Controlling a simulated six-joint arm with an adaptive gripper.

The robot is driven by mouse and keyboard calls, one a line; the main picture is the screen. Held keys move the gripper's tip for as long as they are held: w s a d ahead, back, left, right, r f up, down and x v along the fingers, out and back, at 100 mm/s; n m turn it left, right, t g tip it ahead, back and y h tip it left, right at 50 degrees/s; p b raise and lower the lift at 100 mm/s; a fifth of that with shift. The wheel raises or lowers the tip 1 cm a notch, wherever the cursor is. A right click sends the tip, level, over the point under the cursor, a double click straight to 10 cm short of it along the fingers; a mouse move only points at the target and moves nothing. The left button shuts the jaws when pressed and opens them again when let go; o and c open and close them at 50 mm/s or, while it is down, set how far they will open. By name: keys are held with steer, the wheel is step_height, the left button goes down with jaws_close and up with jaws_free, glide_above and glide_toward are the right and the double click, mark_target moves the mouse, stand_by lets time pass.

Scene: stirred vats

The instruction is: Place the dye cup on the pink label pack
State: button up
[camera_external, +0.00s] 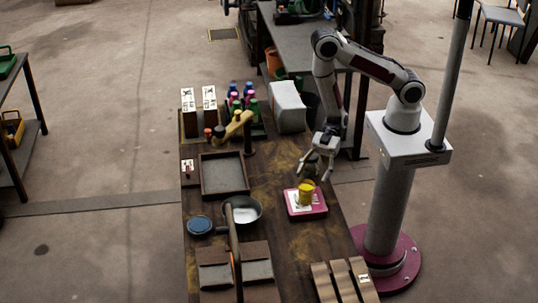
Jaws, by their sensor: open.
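The yellow dye cup (306,190) stands on the pink label pack (318,208), over a pale label on its top, and looks upright. The pack lies flat on the dark wooden table. My gripper (313,176) is open, with its fingers spread just above and behind the cup. A small dark object (310,168) shows between or behind the fingers; I cannot tell what it is. No clear contact between the fingers and the cup shows.
A dark tray (224,190) and a pan (243,209) with a long handle lie left of the pack. A blue round lid (199,225) sits farther left. Several bottles (242,97) and a white container (287,107) stand at the back. A slatted rack (346,283) is in front.

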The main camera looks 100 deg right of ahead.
steer(key=shift+s+d+r, duration=0.15)
steer(key=shift+s+d, duration=0.1)
steer(key=shift+d, duration=0.05)
stand_by(0.8)
steer(key=shift+w+d+r+h, duration=0.25)
steer(key=shift+w+d+h, duration=0.25)
steer(key=shift+w, duration=0.2)
steer(key=w+d+r+m+h, duration=0.2)
steer(key=w+d+r+h, duration=0.3)
steer(key=d+r+h, duration=0.6)
steer(key=s+d+r+m, duration=0.4)
steer(key=s+d+r, duration=0.2)
steer(key=d+r, duration=0.2)
steer(key=s+r+m+g, duration=0.1)
steer(key=s+r+m, duration=0.1)
steer(key=s, duration=0.8)
steer(key=s+a+r+m+g, duration=0.1)
steer(key=s+r+m, duration=0.2)
steer(key=s, duration=0.7)
step_height(320, 180, up, 3)
steer(key=shift+a+f+g, duration=0.2)
steer(key=shift+g, duration=0.2)
